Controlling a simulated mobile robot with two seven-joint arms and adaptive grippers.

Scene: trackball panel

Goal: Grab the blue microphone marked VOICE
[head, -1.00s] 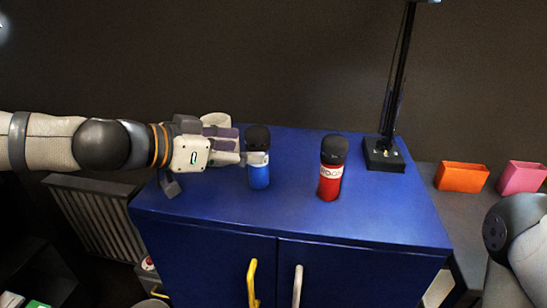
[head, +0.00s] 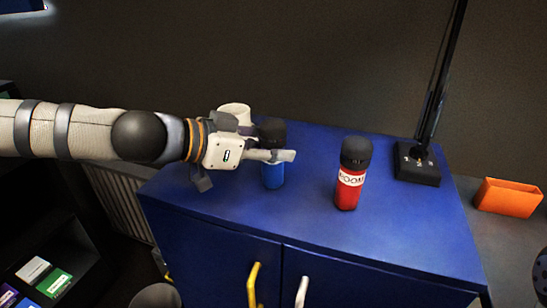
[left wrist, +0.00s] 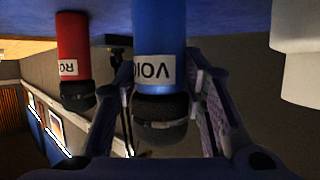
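The blue microphone (head: 273,175) stands upright on the blue cabinet, its black head partly hidden behind my left gripper (head: 283,155). In the left wrist view the blue microphone (left wrist: 160,30) hangs upside down in the picture, with a white label reading "VOIC" partly visible. My left gripper (left wrist: 163,95) has one finger on each side of it, close to its sides near the label and head. I cannot tell whether the fingers touch it. My right gripper is out of view.
A red microphone (head: 349,190) labelled "ROOM" stands to the right on the blue cabinet (head: 310,225). A white cup (head: 235,112) is behind my left gripper. A black lamp base (head: 417,170) stands at the back right. An orange container (head: 508,198) is beyond the cabinet.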

